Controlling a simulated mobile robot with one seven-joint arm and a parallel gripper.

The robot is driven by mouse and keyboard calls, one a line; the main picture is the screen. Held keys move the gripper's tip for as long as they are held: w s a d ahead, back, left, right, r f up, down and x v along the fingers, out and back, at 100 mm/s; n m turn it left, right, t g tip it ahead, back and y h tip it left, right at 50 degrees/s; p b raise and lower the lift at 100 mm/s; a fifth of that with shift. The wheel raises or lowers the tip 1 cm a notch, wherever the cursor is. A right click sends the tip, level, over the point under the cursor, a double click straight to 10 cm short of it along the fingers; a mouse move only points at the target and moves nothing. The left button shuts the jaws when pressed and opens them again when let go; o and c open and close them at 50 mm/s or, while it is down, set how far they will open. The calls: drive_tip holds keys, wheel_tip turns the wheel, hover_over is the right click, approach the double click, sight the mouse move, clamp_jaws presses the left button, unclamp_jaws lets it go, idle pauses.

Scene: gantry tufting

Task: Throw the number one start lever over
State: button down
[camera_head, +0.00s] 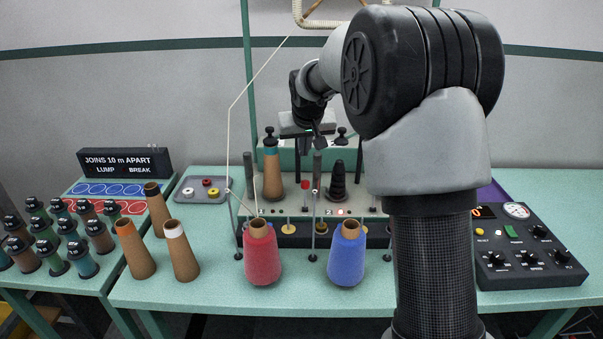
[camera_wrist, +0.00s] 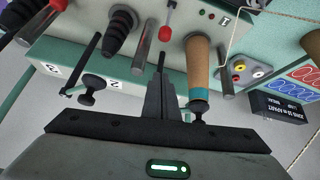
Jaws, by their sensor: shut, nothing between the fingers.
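A red-knobbed lever (camera_head: 305,185) stands upright on the machine's front between a brown cone with a teal band (camera_head: 271,160) and a black stepped cone (camera_head: 338,185). In the wrist view the red lever (camera_wrist: 165,33) lies just beyond my fingertips, apart from them. A second red-tipped lever (camera_wrist: 60,4) shows at that view's top left edge; my arm hides that side in the head view. A small plate that may bear a 1 (camera_wrist: 222,20) is near the first lever. My gripper (camera_head: 315,138) is shut and empty above the machine, also in the wrist view (camera_wrist: 160,85).
Grey posts (camera_head: 317,170) and black knobs rise around the lever. A red yarn cone (camera_head: 263,255) and a blue one (camera_head: 345,258) stand in front, with thread running up from the left. A control box (camera_head: 525,270) is at right. Bench front between brown cones and red cone is clear.

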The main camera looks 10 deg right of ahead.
drive_tip(key=shift+s, duration=0.1)
hover_over(305, 194)
drive_tip(key=w, duration=0.2)
drive_tip(key=shift+d+f, duration=0.1)
drive_tip(key=shift+f, duration=4.45)
drive_tip(key=shift+w, duration=0.1)
drive_tip(key=shift+d+f+b, duration=0.1)
drive_tip(key=shift+f+b, duration=0.05)
drive_tip(key=shift+b, duration=0.25)
drive_tip(key=shift+s, duration=0.2)
